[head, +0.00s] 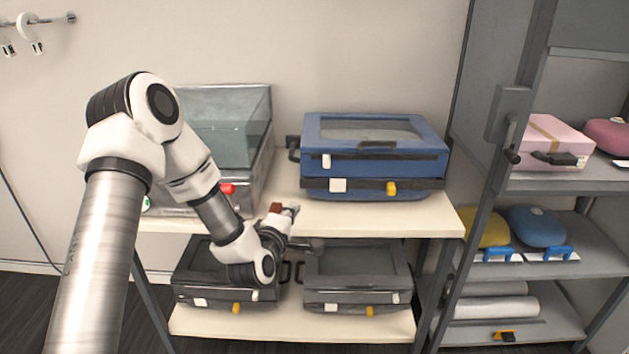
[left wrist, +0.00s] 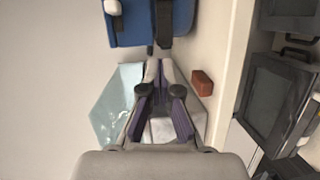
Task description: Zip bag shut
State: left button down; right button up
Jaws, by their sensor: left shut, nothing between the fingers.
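A grey bag (head: 262,165) stands on the upper shelf at the left, its pale teal lid (head: 228,115) raised. A red tab (head: 228,188) shows at its front; my arm hides part of that front. A blue bag (head: 425,165) with a clear window stands to its right, lid down, with a yellow tab (head: 391,188) on its front. My left gripper (head: 292,209) is in front of the shelf between the two bags, shut and empty. In the left wrist view its fingers (left wrist: 160,64) point toward the blue bag (left wrist: 135,30). My right gripper is not in view.
A red-brown block (left wrist: 202,83) lies on the upper shelf (head: 330,215) near my gripper. Two dark bags (head: 355,300) sit on the lower shelf. A grey rack (head: 590,182) with a pink case (head: 550,140) and pouches stands at the right.

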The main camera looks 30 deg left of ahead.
aim_at(320, 157)
pick_arm(q)
notch_tip(320, 157, up, 7)
jog(key=w+a+n+t+y, duration=0.1)
jog(key=a, duration=0.1)
jog(key=w+p, duration=0.1)
jog(key=w, duration=0.5)
jog(key=w+f+p, duration=0.1)
jog(key=w, duration=0.3)
jog(key=shift+w+p, duration=0.1)
jog(key=shift+p, duration=0.2)
jog(key=shift+w+d+f, duration=0.1)
jog(key=shift+w+d, duration=0.15)
jog(key=shift+d, duration=0.1)
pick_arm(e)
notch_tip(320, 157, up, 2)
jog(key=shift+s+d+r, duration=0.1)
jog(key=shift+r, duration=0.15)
pick_arm(q)
jog(key=shift+a, duration=0.1)
